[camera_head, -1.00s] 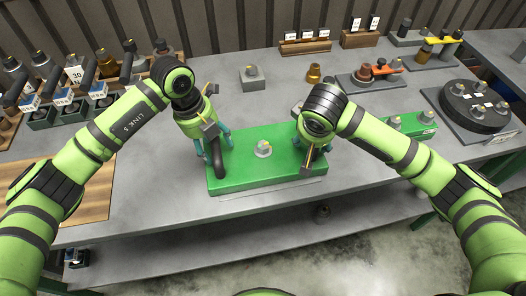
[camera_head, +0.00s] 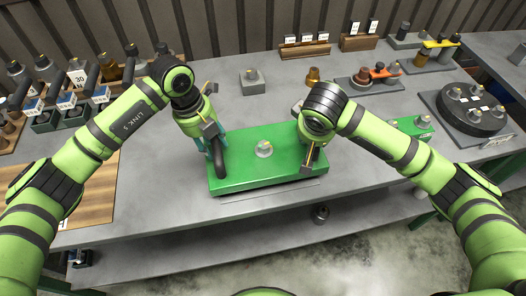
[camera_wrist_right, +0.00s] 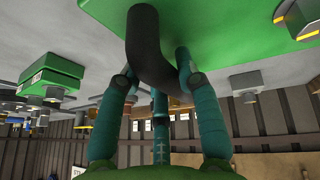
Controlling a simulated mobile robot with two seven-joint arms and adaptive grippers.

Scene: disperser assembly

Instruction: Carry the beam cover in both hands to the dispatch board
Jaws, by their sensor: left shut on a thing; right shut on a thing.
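The beam cover is a green slab (camera_head: 245,178) with a grey knob on its top, near the bench's front edge. My left gripper (camera_head: 216,153) is shut on the dark curved handle at its left end. My right gripper (camera_head: 308,158) is at the right end, its fingers mostly hidden behind my wrist. The right wrist view shows that gripper (camera_wrist_right: 155,70) around a black handle (camera_wrist_right: 146,40) on the green cover (camera_wrist_right: 220,18). I cannot tell if the cover touches the bench. A brown wooden board (camera_head: 92,192) lies at the left; no label identifies it as the dispatch board.
A grey block with a knob (camera_head: 252,83) stands behind the cover. A dark round disc on a plate (camera_head: 470,112) and a smaller green part (camera_head: 412,126) are at the right. Several dark-handled tools crowd the back left. A shelf (camera_head: 340,210) runs below the front edge.

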